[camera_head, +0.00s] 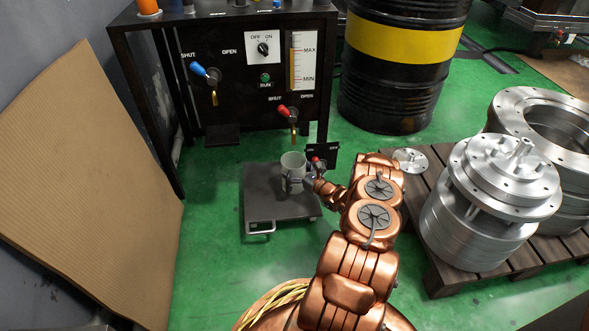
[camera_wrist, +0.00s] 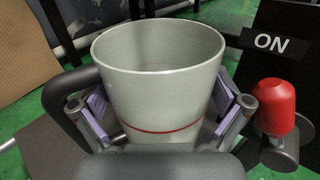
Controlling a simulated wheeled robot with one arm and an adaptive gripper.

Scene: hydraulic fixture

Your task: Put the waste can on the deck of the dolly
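The waste can (camera_head: 292,164) is a pale grey, open-topped, tapered can. It shows upright over the deck of the dark dolly (camera_head: 262,203) in the head view. In the wrist view, the can (camera_wrist: 160,85) fills the middle, with a thin red line round its lower part. My gripper (camera_wrist: 160,118) has a purple pad against each side of the can and is shut on it. The can looks empty. Its base is hidden in the wrist view, and I cannot tell whether it touches the deck.
Behind the dolly stands a black hydraulic stand (camera_head: 235,110) with blue and red valve levers. A red-tipped switch lever (camera_wrist: 274,105) is close to my gripper's right side. A black-and-yellow drum (camera_head: 400,75) and a pallet (camera_head: 440,275) with metal parts stand right.

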